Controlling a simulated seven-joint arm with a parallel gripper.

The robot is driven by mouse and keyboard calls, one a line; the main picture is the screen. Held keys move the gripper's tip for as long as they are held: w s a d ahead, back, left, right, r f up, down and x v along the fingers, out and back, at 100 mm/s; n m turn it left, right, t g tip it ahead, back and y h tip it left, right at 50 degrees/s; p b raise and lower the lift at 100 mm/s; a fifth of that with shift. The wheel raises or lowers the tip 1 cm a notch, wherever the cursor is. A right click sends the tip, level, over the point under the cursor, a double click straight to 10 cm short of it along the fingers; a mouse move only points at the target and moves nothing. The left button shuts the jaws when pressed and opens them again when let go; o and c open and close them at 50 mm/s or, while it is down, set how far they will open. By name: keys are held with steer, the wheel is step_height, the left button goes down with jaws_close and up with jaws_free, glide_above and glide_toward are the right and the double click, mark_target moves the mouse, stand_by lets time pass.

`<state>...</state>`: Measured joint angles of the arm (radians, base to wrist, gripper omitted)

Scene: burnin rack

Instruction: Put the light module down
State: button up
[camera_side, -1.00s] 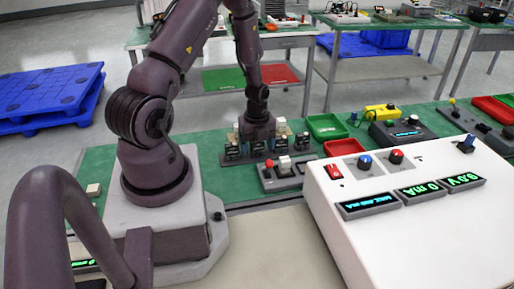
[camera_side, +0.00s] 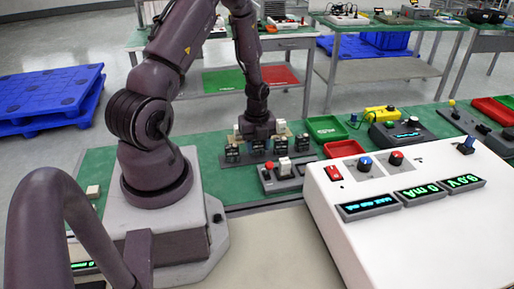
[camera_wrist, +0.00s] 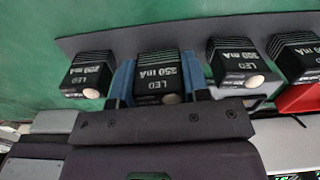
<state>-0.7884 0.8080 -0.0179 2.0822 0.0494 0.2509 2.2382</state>
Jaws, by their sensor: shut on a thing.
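My gripper (camera_wrist: 158,88), with blue fingers, is shut on a black LED module (camera_wrist: 157,72) marked 350 mA in the wrist view. The fingers clasp its left and right sides. In the side view my gripper (camera_side: 257,138) points down over the dark rack strip (camera_side: 228,163), among the row of modules. The held module stands in line with its neighbours. Its underside is hidden, so I cannot tell whether it touches the rack. Other black LED modules stand beside it: one on the left (camera_wrist: 88,73) and two on the right (camera_wrist: 238,62), (camera_wrist: 298,57).
A small grey box with a red button and a pale lever (camera_side: 283,172) stands just in front of the rack. A green tray (camera_side: 327,128) and a red tray (camera_side: 340,147) lie to the right. The large white console (camera_side: 420,225) fills the right foreground. Green mat is bare left of the rack.

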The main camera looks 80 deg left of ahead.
step_height(320, 180, up, 8)
steer(key=shift+f, duration=0.25)
steer(key=s+d+r+m, duration=0.1)
steer(key=d+r, duration=0.2)
steer(key=d, duration=0.5)
steer(key=d+r, duration=0.3)
steer(key=d, duration=0.4)
steer(key=w+a+f, duration=0.1)
steer(key=w+f, duration=0.2)
steer(key=w, duration=0.1)
steer(key=w+a+f, duration=0.2)
steer(key=w+f, duration=0.1)
steer(key=w, duration=0.1)
steer(key=w+a+f, duration=0.1)
steer(key=w+f, duration=0.2)
steer(key=w, duration=0.1)
steer(key=shift+w+a+f, duration=0.2)
steer(key=shift+w+f, duration=0.25)
steer(key=shift+f, duration=1.6)
steer(key=shift+f, duration=0.1)
